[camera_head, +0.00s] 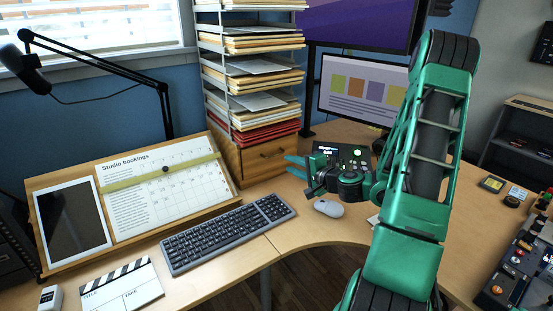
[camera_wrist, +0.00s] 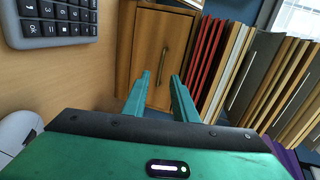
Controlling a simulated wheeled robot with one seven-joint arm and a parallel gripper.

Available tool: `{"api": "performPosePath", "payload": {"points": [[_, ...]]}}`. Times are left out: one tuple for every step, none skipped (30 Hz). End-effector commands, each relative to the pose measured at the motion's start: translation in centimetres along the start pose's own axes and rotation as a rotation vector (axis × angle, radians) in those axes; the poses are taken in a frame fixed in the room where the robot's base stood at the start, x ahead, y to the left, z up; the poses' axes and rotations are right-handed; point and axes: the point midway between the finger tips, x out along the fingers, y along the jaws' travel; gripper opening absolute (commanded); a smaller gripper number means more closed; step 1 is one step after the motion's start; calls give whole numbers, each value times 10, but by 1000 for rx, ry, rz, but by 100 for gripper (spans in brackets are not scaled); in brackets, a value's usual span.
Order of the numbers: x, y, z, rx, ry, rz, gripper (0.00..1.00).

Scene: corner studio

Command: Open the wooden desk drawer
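The wooden desk drawer (camera_head: 253,166) is in a small cabinet under the paper rack, at the back of the desk. It looks shut. It also shows in the wrist view (camera_wrist: 148,42), with a thin brass-coloured bar handle (camera_wrist: 163,62) on its front. My gripper (camera_head: 291,166) is to the right of the drawer front in the head view. In the wrist view my two green fingers (camera_wrist: 160,74) are apart, with nothing between them. They point at the drawer front, one on each side of the handle's line. I cannot tell if they touch it.
Folders and papers fill the rack (camera_head: 262,75) above the drawer. A keyboard (camera_head: 225,236) lies in front, with a mouse (camera_head: 328,208) to its right. A monitor (camera_head: 362,92) stands behind my arm. A slanted board with a calendar (camera_head: 150,190) is at left.

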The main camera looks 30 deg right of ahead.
Motion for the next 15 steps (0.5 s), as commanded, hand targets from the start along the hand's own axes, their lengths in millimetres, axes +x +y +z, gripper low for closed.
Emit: {"api": "performPosePath", "payload": {"points": [[0, 0, -6, 21, 16, -9, 26], [0, 0, -8, 29, 24, -13, 26], [2, 0, -10, 35, 29, -16, 26], [4, 0, -10, 37, 31, -18, 26], [6, 0, -10, 38, 32, -19, 26], [10, -1, -11, 38, 32, -19, 26], [14, -1, -11, 36, 31, -19, 26], [18, -1, -10, 35, 30, -18, 26], [24, -1, -10, 35, 30, -19, 26], [29, -2, -10, 34, 29, -20, 26], [34, -1, -10, 34, 28, -19, 26], [42, -2, -10, 34, 29, -20, 26], [48, -2, -10, 32, 28, -19, 26], [53, -2, -10, 34, 27, -20, 26], [60, -2, -10, 33, 28, -19, 26]]}}
